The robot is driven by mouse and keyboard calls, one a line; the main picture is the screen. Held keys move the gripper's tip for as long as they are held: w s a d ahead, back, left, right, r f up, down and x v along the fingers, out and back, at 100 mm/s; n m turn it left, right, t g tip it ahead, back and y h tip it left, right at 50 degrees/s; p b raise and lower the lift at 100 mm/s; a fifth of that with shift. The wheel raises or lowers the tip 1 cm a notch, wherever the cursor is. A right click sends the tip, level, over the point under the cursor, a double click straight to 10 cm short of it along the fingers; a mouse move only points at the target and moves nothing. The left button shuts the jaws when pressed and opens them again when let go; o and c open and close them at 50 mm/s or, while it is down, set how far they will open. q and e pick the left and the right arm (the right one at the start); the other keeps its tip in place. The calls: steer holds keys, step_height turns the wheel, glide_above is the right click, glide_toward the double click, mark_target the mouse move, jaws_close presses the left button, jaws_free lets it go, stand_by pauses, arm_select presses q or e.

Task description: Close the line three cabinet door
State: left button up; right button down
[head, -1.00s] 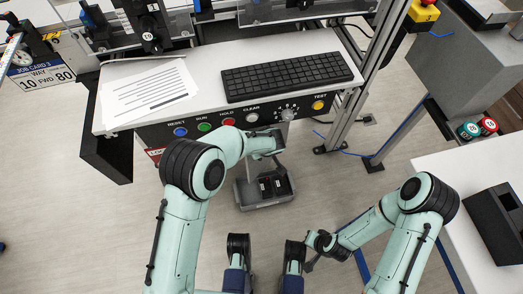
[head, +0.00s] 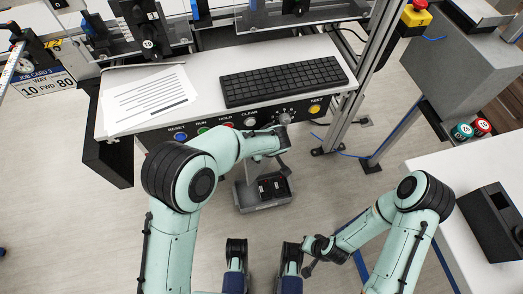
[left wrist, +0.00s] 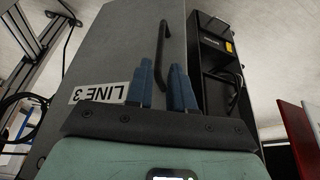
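The line three cabinet (left wrist: 208,28) fills much of the left wrist view. Its grey door (left wrist: 118,45) bears an upside-down LINE 3 label (left wrist: 97,93) and a black bar handle (left wrist: 164,45). Dark fittings show in the opening to the right, so the door stands open. My left gripper (left wrist: 163,72) has its two blue fingers apart, one on either side of the handle's lower end in the picture; contact cannot be told. In the head view the left hand (head: 266,143) is below the desk's front panel. My right gripper (head: 309,268) hangs low, its fingers unclear.
A desk with a keyboard (head: 284,80), paper sheets (head: 148,98) and a button panel stands above the left hand. A grey box with black contents (head: 238,197) sits below it. A white table (head: 462,190) is at right. Open floor lies at left.

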arm_select(q)
steer(key=c, duration=0.3)
steer(key=shift+f, duration=0.1)
jaws_close()
steer(key=s+d+r+m+t+y, duration=0.3)
steer(key=d+m+y, duration=0.3)
steer(key=m, duration=0.9)
steer(key=s+d+r+m+t+y, duration=0.3)
steer(key=m+y, duration=0.4)
steer(key=m, duration=0.9)
steer(key=x, duration=1.4)
steer(key=shift+w+d, duration=0.25)
